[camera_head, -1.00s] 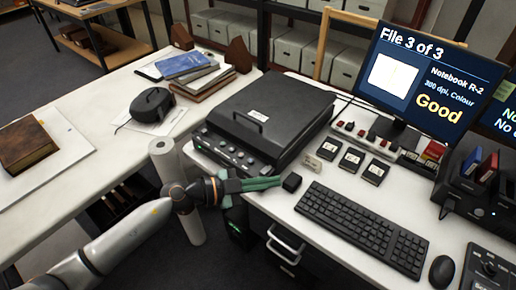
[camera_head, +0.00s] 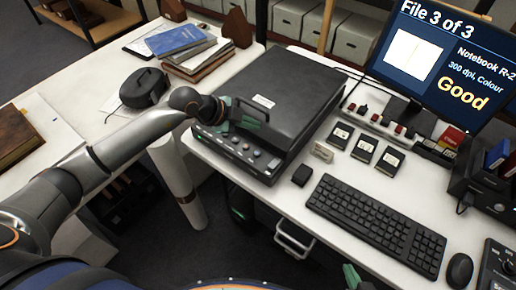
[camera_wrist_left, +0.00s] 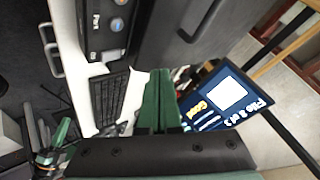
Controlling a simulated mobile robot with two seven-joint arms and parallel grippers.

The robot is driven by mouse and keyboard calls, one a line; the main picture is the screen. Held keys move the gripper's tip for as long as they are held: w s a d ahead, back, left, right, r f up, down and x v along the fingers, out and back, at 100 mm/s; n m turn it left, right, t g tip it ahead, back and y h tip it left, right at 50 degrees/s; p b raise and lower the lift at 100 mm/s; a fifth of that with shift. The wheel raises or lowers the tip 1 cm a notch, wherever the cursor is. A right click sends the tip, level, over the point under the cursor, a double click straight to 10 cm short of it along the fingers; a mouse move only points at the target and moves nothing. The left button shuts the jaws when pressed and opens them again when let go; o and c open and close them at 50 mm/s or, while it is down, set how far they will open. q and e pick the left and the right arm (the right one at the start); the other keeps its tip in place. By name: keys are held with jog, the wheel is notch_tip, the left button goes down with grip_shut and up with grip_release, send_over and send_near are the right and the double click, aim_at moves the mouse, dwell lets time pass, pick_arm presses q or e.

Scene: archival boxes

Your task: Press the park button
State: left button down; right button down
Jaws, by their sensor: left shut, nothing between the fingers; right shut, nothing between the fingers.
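The black flatbed scanner (camera_head: 290,95) stands on the white desk with its lid down. Its front panel (camera_head: 235,148) carries a row of round buttons; which one is park cannot be read in the head view. In the left wrist view a panel (camera_wrist_left: 105,25) with buttons and partly legible white lettering shows at upper left. My left gripper (camera_head: 264,117) is shut and empty, in front of the scanner lid near its handle and above the button row; contact cannot be told. In the left wrist view its green fingers (camera_wrist_left: 159,75) are together. My right gripper (camera_head: 352,276) is shut at the bottom edge.
The monitor (camera_head: 438,60) shows "File 3 of 3" and "Good". The keyboard (camera_head: 375,225), mouse (camera_head: 460,270), a small black block (camera_head: 302,175) and several black cartridges (camera_head: 364,149) lie right of the scanner. Books (camera_head: 195,50) and a black case (camera_head: 145,87) lie left.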

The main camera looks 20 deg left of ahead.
pick_arm(q)
jog(key=shift+s, duration=0.1)
jog(key=b, duration=0.8)
send_over(257, 153)
jog(key=a, duration=0.1)
jog(key=f, duration=0.7)
jog(key=shift+s+f, duration=0.2)
jog(key=shift+s, duration=0.05)
jog(key=shift+f, duration=0.7)
jog(key=shift+f, duration=0.2)
dwell(0.4)
jog(key=shift+f, duration=0.25)
